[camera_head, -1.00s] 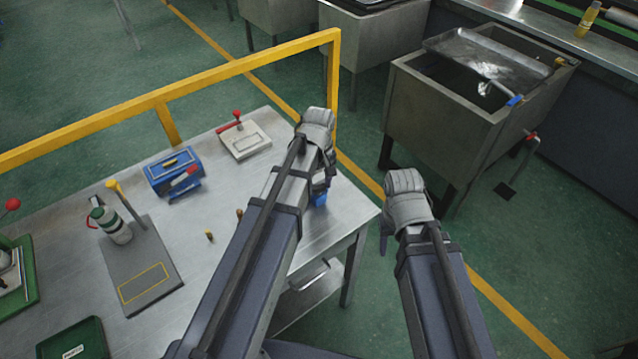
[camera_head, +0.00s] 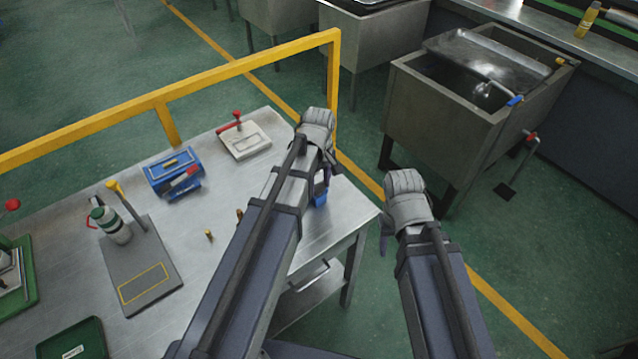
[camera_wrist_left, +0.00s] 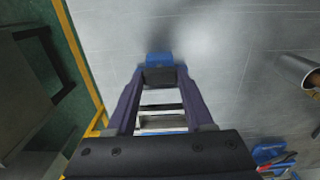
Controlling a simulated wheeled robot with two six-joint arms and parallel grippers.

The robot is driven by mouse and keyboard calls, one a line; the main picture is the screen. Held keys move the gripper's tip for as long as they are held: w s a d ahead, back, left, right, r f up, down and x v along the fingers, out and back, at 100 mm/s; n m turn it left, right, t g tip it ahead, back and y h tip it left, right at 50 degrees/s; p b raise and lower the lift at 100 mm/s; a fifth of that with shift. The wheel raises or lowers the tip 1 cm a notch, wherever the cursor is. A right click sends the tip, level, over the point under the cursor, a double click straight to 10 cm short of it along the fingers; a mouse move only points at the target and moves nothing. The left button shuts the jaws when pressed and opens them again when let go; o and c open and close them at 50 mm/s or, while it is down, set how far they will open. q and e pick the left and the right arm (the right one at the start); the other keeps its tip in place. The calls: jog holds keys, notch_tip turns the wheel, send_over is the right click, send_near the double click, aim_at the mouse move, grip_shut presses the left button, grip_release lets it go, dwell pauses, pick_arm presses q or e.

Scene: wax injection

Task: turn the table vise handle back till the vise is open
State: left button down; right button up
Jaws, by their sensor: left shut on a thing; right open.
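The table vise (camera_head: 320,197) shows only as a small blue part at the right end of the metal table, below my left wrist. Most of it is hidden by my left arm. In the left wrist view a blue block of the vise (camera_wrist_left: 157,59) lies straight beyond the fingers. My left gripper (camera_head: 323,180) is at the vise and shut on its handle; the fingertips (camera_wrist_left: 158,77) meet at the dark part in front of the blue block. The handle itself and the jaw gap cannot be made out. My right gripper (camera_head: 386,238) is open and empty, off the table's right edge.
On the table (camera_head: 215,285) stand a blue box (camera_head: 172,172), a white plate with a red handle (camera_head: 243,138), a grey board (camera_head: 150,285) and a green-white bottle (camera_head: 112,227). A yellow rail (camera_head: 230,72) runs behind. A steel tank (camera_head: 440,115) stands back right.

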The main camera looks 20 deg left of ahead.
aim_at(319, 187)
pick_arm(q)
jog(key=shift+c, duration=1.4)
grip_release()
jog(key=shift+r, duration=0.1)
notch_tip(319, 187, up, 8)
jog(key=p, duration=0.8)
jog(key=shift+f, duration=0.2)
